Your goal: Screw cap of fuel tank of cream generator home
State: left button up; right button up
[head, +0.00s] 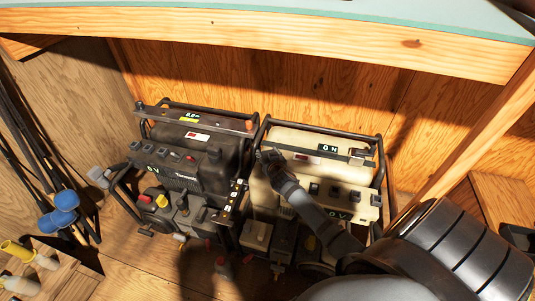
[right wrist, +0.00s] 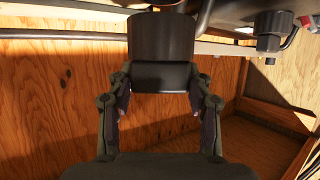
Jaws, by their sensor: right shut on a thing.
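The cream generator (head: 292,140) stands in its dark tube frame under the shelf, right of a dark generator (head: 190,135). My right arm reaches in from the lower right, and my right gripper (head: 272,158) is at the left end of the cream tank's top. In the right wrist view my right gripper (right wrist: 160,84) is shut on a black round cap (right wrist: 160,38), one finger on each side. The arm and gripper hide the cap in the head view, and I cannot tell how far it is screwed on. My left gripper is not in view.
A pale shelf (head: 300,18) with a wooden front edge overhangs both generators. A wooden post (head: 470,125) stands close on the right. Rods with blue ends (head: 65,205) lean at the left. Small bottles (head: 20,255) stand at the lower left.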

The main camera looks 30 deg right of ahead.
jog(key=shift+f+b, duration=1.9)
jog(key=shift+f, duration=0.25)
jog(key=o, duration=1.2)
jog(key=shift+o, duration=0.2)
jog(key=v, duration=1.2)
